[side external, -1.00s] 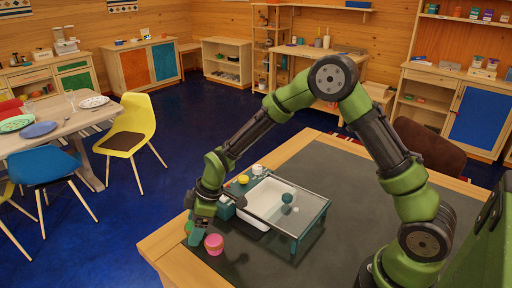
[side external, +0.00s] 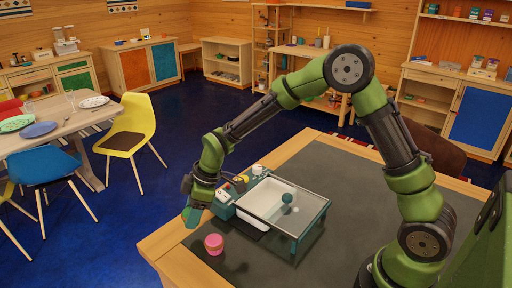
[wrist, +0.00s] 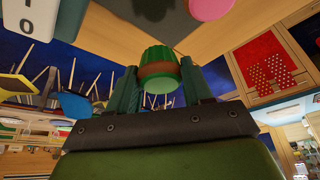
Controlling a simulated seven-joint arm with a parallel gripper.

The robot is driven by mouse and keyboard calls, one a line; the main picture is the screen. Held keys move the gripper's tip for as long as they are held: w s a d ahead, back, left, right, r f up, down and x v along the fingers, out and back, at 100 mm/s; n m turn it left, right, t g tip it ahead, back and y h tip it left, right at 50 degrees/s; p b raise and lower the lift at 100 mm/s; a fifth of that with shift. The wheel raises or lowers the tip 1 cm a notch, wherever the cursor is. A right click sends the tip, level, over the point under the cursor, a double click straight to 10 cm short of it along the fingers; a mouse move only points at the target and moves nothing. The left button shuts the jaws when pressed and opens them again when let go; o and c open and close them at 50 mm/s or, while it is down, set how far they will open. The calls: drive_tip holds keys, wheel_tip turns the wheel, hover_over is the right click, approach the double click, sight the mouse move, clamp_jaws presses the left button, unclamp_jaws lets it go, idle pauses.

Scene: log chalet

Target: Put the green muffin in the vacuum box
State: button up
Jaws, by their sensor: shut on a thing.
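My gripper (side external: 192,216) is above the table's left corner in the side view, left of the vacuum box. In the wrist view its two fingers are shut on the green muffin (wrist: 158,70), which has a green ribbed cup and a brown band. In the side view the muffin is hidden or blends with the fingers. The vacuum box (side external: 307,223) stands on the table with a teal frame, a clear top and a white basin (side external: 258,224). Round teal knobs show over it, and yellow and white parts sit along its back left end.
A pink muffin-like piece (side external: 214,245) stands on the table in front of the vacuum box; pink also shows in the wrist view (wrist: 210,7). The dark table mat (side external: 330,180) is clear to the right. A yellow chair (side external: 131,125) and dining table stand farther left.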

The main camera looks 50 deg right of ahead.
drive_tip(key=r, duration=0.5)
drive_tip(key=shift+a, duration=0.2)
drive_tip(key=s+d+f+m+t+h, duration=0.1)
drive_tip(key=d+m+h, duration=0.1)
drive_tip(key=d+m, duration=0.4)
wheel_tip(320, 180, up, 2)
drive_tip(key=m+g+h, duration=0.5)
drive_tip(key=m+g, duration=0.2)
drive_tip(key=m, duration=2.4)
hover_over(270, 207)
drive_tip(key=w+a, duration=0.1)
wheel_tip(270, 207, down, 10)
drive_tip(key=shift+r, duration=0.2)
drive_tip(key=shift+f, duration=0.15)
drive_tip(key=o, duration=0.8)
drive_tip(key=shift+c, duration=0.2)
